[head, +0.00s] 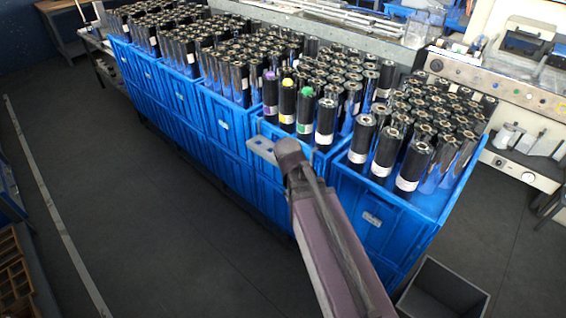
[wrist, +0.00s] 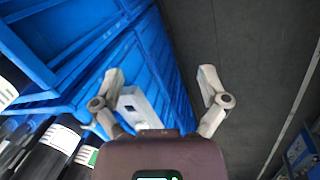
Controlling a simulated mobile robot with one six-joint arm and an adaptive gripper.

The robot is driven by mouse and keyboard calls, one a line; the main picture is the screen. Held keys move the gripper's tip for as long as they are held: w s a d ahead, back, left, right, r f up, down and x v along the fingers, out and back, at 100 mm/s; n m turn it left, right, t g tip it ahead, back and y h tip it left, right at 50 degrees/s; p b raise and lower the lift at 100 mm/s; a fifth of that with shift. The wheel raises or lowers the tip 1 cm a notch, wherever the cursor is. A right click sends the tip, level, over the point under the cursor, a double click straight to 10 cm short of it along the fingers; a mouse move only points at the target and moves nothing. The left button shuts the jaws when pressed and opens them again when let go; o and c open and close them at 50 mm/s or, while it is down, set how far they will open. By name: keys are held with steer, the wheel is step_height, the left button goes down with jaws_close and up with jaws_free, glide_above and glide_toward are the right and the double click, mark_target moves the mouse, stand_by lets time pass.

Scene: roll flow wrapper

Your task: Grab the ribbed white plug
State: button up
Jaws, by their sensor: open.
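I cannot make out a clearly ribbed white plug in either view. A pale block with holes (head: 262,148) sits at the front edge of the blue crates, beside my arm's end. A similar pale block with a dark hole (wrist: 140,108) shows in the wrist view, near the left finger; I cannot tell whether it is ribbed. My gripper (wrist: 160,80) is open, its two fingers wide apart with nothing between the tips. In the head view its fingers are not clearly visible at the end of my arm.
Blue crates (head: 372,222) hold many upright dark rolls, a few with purple, yellow and green tops. A control-panel machine (head: 470,75) stands at the right, with several whitish cylindrical parts (head: 545,144) on its ledge. A grey bin (head: 440,292) is at lower right. The left floor (head: 110,210) is mostly clear.

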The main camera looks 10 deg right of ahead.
steer(key=w+f+n+h+b, duration=0.4)
steer(key=w+n+b, duration=0.1)
steer(key=w, duration=0.1)
steer(key=n+t+h+b, duration=0.6)
steer(key=n+h+b, duration=0.2)
steer(key=n+b, duration=0.55)
glide_toward(273, 159)
steer(key=s+r, duration=0.2)
steer(key=shift+d+n, duration=0.4)
steer(key=shift+n, duration=0.05)
steer(key=shift+f, duration=0.1)
steer(key=b+x, duration=0.1)
steer(key=x, duration=0.6)
steer(key=shift+w+d+f, duration=0.1)
steer(key=shift+w+d, duration=0.1)
steer(key=shift+w, duration=0.05)
steer(key=shift+w+d, duration=0.2)
steer(key=shift+d, duration=0.3)
